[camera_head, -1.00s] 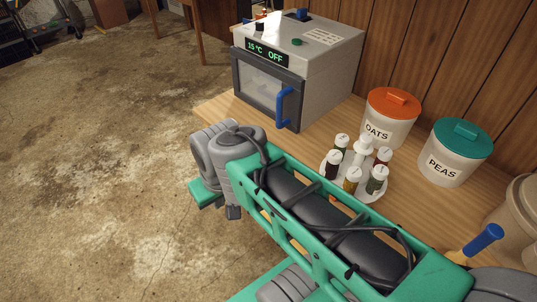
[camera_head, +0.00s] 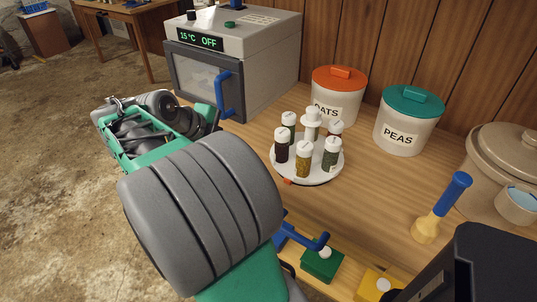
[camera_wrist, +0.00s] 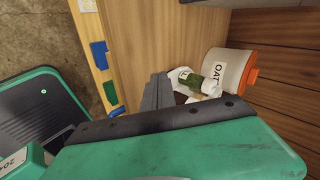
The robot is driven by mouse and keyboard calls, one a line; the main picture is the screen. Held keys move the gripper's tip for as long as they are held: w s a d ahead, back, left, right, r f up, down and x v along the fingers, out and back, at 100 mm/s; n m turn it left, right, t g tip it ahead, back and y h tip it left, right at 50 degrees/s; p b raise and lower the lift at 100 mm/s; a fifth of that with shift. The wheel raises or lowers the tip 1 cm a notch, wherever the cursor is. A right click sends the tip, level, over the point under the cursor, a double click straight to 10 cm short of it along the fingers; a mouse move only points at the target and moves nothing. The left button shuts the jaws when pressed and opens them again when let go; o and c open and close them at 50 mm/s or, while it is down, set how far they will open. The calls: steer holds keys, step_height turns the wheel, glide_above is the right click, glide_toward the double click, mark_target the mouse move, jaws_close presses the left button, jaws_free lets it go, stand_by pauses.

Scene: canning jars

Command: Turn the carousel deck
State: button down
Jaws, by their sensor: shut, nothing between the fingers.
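The carousel deck (camera_head: 312,179) is a round white tray on the wooden counter. Several small white-capped jars stand around its rim, with dark, mustard and green contents, about a white centre post (camera_head: 312,122). A small orange tab (camera_head: 287,181) shows at its front left edge. In the wrist view a green jar (camera_wrist: 190,78) and white caps show just beyond my gripper; most of the deck is hidden. My gripper (camera_wrist: 157,93) is shut and empty, its grey fingers pointing toward the jars. I cannot tell whether it touches the deck.
An oven (camera_head: 238,70) reading OFF stands left of the deck. OATS (camera_head: 338,97) and PEAS (camera_head: 407,125) tubs stand behind it. A blue-handled brush (camera_head: 443,205) is at right. Green (camera_head: 322,266) and yellow (camera_head: 374,284) blocks sit at the front edge.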

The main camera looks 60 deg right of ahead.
steer(key=s+d+f+m, duration=0.1)
steer(key=d+f, duration=0.1)
steer(key=d, duration=0.1)
steer(key=s+d+f+m+g, duration=0.1)
steer(key=s+d+f, duration=0.1)
steer(key=d, duration=0.1)
steer(key=s+d+f+m, duration=0.1)
steer(key=s+d+f, duration=0.1)
steer(key=shift+d+f+m, duration=0.35)
steer(key=shift+d+m, duration=0.05)
steer(key=d, duration=0.2)
steer(key=s+d, duration=0.1)
steer(key=d, duration=0.1)
steer(key=shift+s+d+f, duration=0.1)
steer(key=shift+s+f, duration=0.05)
steer(key=shift+s, duration=0.05)
